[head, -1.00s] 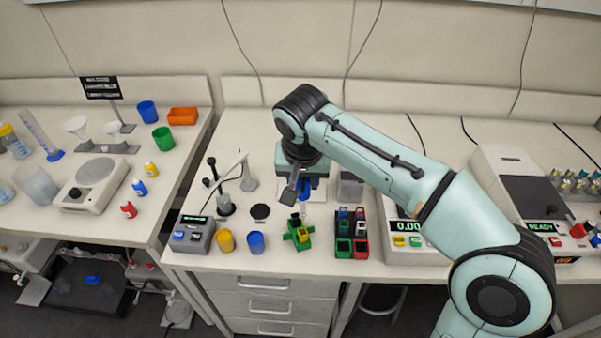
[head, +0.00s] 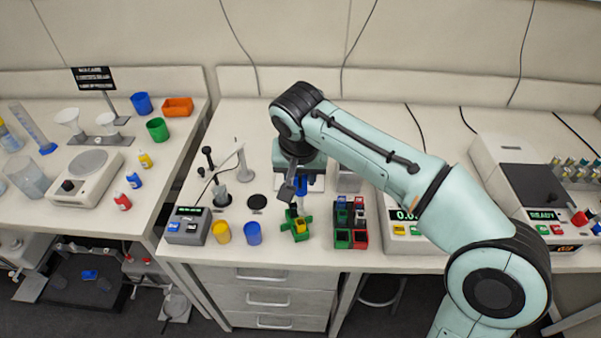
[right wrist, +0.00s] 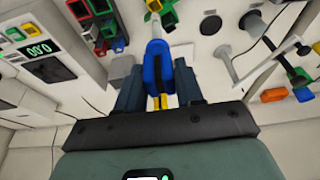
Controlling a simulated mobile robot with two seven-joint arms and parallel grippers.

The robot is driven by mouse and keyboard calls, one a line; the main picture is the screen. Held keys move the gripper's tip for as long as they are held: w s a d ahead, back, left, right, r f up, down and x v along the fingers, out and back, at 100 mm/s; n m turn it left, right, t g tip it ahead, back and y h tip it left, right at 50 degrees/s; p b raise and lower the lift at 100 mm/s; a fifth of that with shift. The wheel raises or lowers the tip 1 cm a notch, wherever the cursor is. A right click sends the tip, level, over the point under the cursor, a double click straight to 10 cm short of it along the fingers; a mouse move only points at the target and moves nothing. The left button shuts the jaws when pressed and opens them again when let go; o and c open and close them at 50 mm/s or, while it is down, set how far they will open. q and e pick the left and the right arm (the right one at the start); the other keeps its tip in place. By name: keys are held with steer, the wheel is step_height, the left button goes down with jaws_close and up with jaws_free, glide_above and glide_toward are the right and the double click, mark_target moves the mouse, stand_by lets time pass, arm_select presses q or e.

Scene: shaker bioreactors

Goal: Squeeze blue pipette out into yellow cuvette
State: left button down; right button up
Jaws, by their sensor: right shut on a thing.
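My right gripper (head: 300,190) is shut on the blue pipette (head: 301,186), just behind and above the green holder (head: 305,220). The right wrist view shows the pipette's blue bulb (right wrist: 158,72) between the fingers, with its pale tip pointing towards the holder (right wrist: 168,17). The yellow cuvette (head: 299,226) stands in the green holder. The arm and gripper partly hide the pipette in the head view, and I cannot tell whether its tip is inside the cuvette. My left gripper is not in view.
A rack (head: 343,238) of coloured cuvettes stands right of the holder. A blue cup (head: 253,233), a yellow cup (head: 222,232) and a grey device (head: 188,226) stand to its left. A scale (head: 405,220) lies further right. A thin stand rises behind the cups.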

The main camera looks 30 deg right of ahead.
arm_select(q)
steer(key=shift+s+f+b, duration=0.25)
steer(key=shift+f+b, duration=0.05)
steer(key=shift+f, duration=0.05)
arm_select(e)
steer(key=shift+f, duration=0.6)
stand_by(0.4)
jaws_close()
steer(key=shift+r, duration=0.1)
stand_by(0.7)
